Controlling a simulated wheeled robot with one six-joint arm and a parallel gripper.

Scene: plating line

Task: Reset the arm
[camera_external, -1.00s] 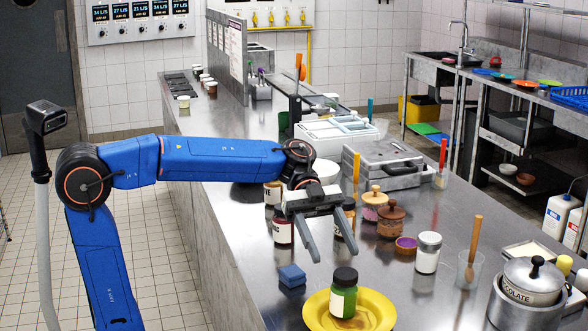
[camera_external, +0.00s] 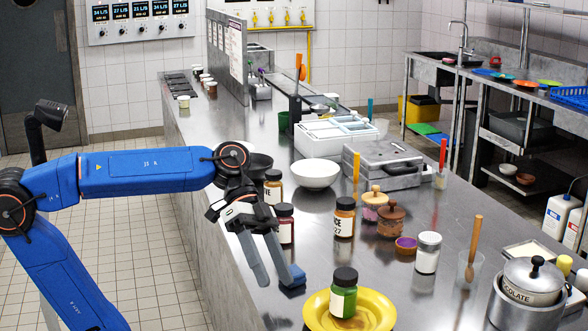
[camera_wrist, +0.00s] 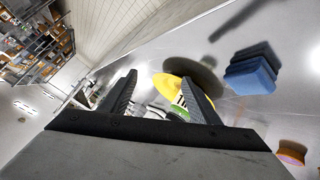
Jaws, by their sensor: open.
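My gripper (camera_external: 268,272) is open and empty. It hangs over the left edge of the steel counter (camera_external: 375,250), fingers pointing down, near the blue sponge (camera_external: 293,280). In the external view the right fingertip overlaps the sponge; I cannot tell whether they touch. In the wrist view my gripper (camera_wrist: 158,98) has its two fingers spread apart, with nothing gripped. The blue sponge (camera_wrist: 250,70) lies to their right there. A yellow plate (camera_external: 376,308) with a green jar (camera_external: 344,296) on it stands to the right of the gripper; the plate (camera_wrist: 170,85) shows between the fingers in the wrist view.
Several jars stand behind the gripper, including a dark red one (camera_external: 284,228) and an orange one (camera_external: 344,218). A white bowl (camera_external: 315,174) is farther back. A pot (camera_external: 532,285) stands at the front right. The floor (camera_external: 135,230) left of the counter is clear.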

